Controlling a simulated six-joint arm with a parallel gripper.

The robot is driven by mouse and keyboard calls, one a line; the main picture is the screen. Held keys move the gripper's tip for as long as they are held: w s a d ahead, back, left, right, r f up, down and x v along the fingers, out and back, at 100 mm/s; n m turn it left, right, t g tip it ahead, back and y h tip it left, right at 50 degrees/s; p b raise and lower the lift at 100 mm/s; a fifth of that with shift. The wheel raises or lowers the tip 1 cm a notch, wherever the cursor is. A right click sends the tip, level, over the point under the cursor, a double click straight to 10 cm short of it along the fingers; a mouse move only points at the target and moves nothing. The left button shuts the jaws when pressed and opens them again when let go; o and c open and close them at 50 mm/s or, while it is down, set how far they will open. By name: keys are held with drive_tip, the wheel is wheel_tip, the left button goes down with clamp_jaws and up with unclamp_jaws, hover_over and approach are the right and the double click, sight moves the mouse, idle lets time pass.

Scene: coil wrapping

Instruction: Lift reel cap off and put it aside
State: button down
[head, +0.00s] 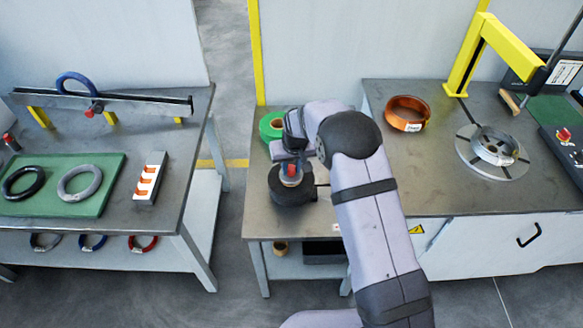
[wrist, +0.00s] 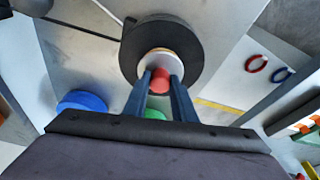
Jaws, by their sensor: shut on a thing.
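A black reel (head: 292,193) stands on the middle table, below my gripper. The reel cap, a pale disc with a red knob (head: 291,170), is at the reel's centre. In the wrist view the red knob (wrist: 160,80) sits between my two fingers, with the cap's pale disc (wrist: 158,61) beyond it and the black reel (wrist: 185,38) around that. My gripper (wrist: 161,78) is shut on the knob. I cannot tell whether the cap touches the reel or is slightly above it.
A green roll (head: 269,128) lies behind the gripper. The right bench holds a copper-coloured coil (head: 407,113) and a round turntable (head: 476,160). The left bench holds a green mat (head: 100,200) with rings. The middle table's front left corner is bare.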

sight(291, 166)
drive_tip(key=shift+r+p, duration=1)
drive_tip(key=shift+r, duration=0.75)
drive_tip(key=w+d+f+m+h+b, duration=0.1)
drive_tip(key=w+d+m+b, duration=0.15)
drive_tip(key=d+b, duration=0.55)
drive_tip(key=w+d+f+m+b, duration=0.1)
drive_tip(key=w+d+m+b, duration=0.2)
drive_tip(key=d, duration=0.9)
drive_tip(key=shift+n, duration=0.55)
drive_tip(key=shift+s+a+f+p, duration=0.15)
drive_tip(key=shift+f+p, duration=0.25)
drive_tip(key=shift+f, duration=2.15)
drive_tip(key=shift+s+d+f+p, duration=0.1)
drive_tip(key=shift+f+p, duration=0.25)
drive_tip(key=shift+f, duration=2.15)
drive_tip(key=shift+f, duration=0.1)
